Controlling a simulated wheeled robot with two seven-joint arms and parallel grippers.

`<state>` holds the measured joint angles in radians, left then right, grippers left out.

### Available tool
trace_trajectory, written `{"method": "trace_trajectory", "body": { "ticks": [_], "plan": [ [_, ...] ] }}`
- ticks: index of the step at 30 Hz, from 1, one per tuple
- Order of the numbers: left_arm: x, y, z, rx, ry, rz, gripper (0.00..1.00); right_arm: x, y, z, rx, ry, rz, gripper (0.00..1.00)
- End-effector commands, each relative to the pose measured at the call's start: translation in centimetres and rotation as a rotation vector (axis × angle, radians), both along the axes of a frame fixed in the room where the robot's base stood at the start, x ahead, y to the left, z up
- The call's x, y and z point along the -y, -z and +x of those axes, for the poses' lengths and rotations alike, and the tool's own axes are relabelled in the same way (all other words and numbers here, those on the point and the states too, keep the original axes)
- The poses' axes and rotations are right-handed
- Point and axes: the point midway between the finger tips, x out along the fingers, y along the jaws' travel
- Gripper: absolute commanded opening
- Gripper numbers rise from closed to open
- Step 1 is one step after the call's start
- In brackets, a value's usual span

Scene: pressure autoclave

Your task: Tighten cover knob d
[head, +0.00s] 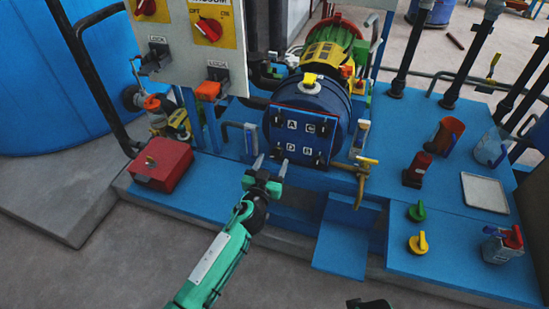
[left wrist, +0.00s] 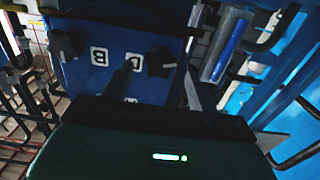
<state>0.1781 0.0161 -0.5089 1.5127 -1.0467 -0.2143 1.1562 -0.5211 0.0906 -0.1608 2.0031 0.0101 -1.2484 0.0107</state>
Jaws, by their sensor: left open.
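The blue autoclave (head: 320,100) has a square blue cover (head: 299,138) marked A, C, D and B, with dark knobs near its corners. In the left wrist view the cover appears turned over. Knob d (left wrist: 162,62) is a dark star-shaped knob beside the D label there, and another knob (left wrist: 68,43) sits by the B label. My left gripper (head: 270,165) is open just in front of and below the cover's lower left. In the wrist view its fingers stand on either side of knob d; contact is not visible. A dark part of my right gripper (head: 368,303) shows at the bottom edge.
A red box (head: 162,165) stands left on the blue platform. A brass valve (head: 362,170) with a yellow handle is right of the cover. A blue sloping plate (head: 345,240) lies below. Green (head: 416,211) and yellow (head: 418,243) knobs and a grey tray (head: 484,192) are right.

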Motion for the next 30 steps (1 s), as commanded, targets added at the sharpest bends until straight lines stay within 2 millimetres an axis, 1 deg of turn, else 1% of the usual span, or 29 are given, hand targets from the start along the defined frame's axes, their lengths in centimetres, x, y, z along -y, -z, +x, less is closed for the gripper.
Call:
{"method": "trace_trajectory", "body": {
  "ticks": [1, 3, 6, 11, 18, 20, 21, 25, 30],
  "plan": [
    [0.2, 0.0, 0.7, 0.001, 0.000, 0.001, 0.59, 0.0, 0.0, 0.0, 0.001, 0.000, 0.000, 0.36],
    [0.5, 0.0, 1.4, 0.001, 0.000, 0.002, 0.59, 0.0, 0.0, 0.0, 0.000, 0.000, -0.001, 0.36],
    [0.7, 0.0, 2.2, 0.000, 0.001, 0.000, 0.59, 0.0, -0.2, 0.0, -0.001, 0.000, -0.001, 0.36],
    [0.9, 0.0, 2.6, -0.001, 0.001, 0.000, 0.59, 0.0, -0.5, 0.1, 0.003, 0.000, 0.000, 0.36],
    [0.9, 0.0, 2.7, -0.001, 0.001, 0.000, 0.59, 0.0, -0.8, 0.2, 0.010, 0.000, 0.001, 0.36],
    [0.9, 0.0, 2.7, -0.001, 0.000, 0.000, 0.47, 0.0, -0.8, 0.2, 0.010, 0.000, 0.001, 0.36],
    [0.9, 0.0, 2.7, -0.001, 0.000, 0.000, 0.40, 0.0, -0.7, 0.2, 0.009, 0.000, 0.001, 0.36],
    [0.9, 0.0, 2.7, -0.001, 0.000, 0.000, 0.14, 0.0, -0.6, 0.1, 0.006, 0.000, 0.000, 0.36],
    [0.9, 0.1, 2.6, 0.001, 0.000, 0.005, 0.14, 0.0, -0.4, -0.1, 0.001, 0.000, -0.001, 0.36]
  ]
}}
